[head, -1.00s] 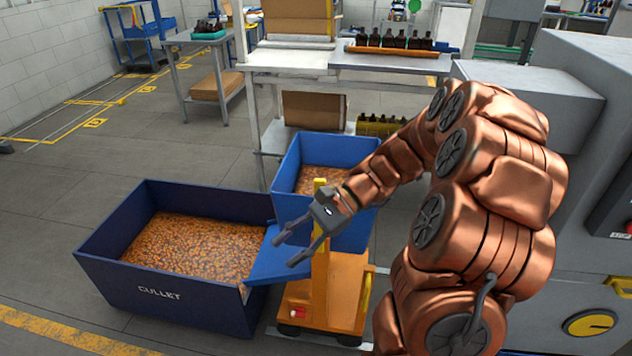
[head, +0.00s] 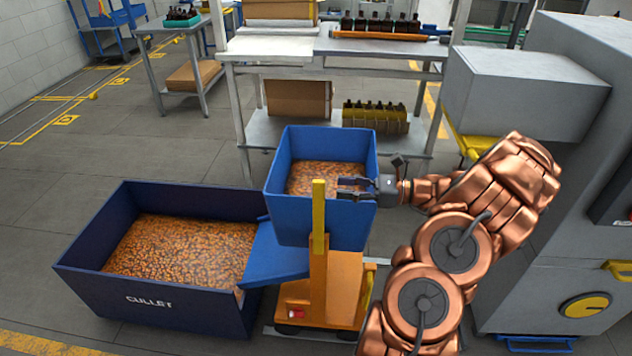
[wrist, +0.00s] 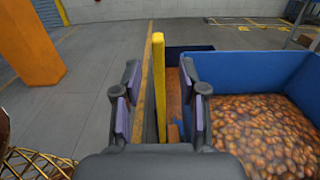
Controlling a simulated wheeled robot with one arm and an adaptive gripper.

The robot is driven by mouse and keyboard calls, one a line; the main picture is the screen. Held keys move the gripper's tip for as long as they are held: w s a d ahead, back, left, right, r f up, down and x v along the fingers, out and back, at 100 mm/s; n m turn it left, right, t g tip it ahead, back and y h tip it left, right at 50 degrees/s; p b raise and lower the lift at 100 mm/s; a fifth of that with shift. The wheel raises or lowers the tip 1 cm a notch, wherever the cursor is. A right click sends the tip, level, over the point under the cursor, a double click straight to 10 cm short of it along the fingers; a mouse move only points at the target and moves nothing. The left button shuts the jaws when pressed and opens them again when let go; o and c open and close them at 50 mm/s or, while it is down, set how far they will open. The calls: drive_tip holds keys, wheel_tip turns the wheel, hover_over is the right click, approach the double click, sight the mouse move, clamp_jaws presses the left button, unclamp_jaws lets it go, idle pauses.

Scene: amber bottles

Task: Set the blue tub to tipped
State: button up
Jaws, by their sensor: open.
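The blue tub (head: 343,219) stands upright and level, filled with amber pieces, on an orange tipping stand (head: 335,285). A yellow upright bar (head: 319,215) rises in front of the tub. My gripper (head: 340,188) is open and empty, pointing left, right of the bar in the head view and overlapping the tub's near side. In the wrist view the yellow bar (wrist: 158,85) shows ahead, in line with the gap between my fingers (wrist: 162,90). The tub (wrist: 255,70) lies to the right there. I see no contact with the bar.
A dark blue bin marked CULLET (head: 165,302) holds amber pieces at the left. A blue chute (head: 272,258) slopes between tub and bin. A white shelf (head: 270,48) with bottles stands behind. A grey machine (head: 560,200) is at the right. Open floor lies at the far left.

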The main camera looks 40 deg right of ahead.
drive_tip(key=p+x, duration=0.1)
drive_tip(key=x, duration=0.6)
drive_tip(key=shift+s+a, duration=0.1)
clamp_jaws()
idle(0.6)
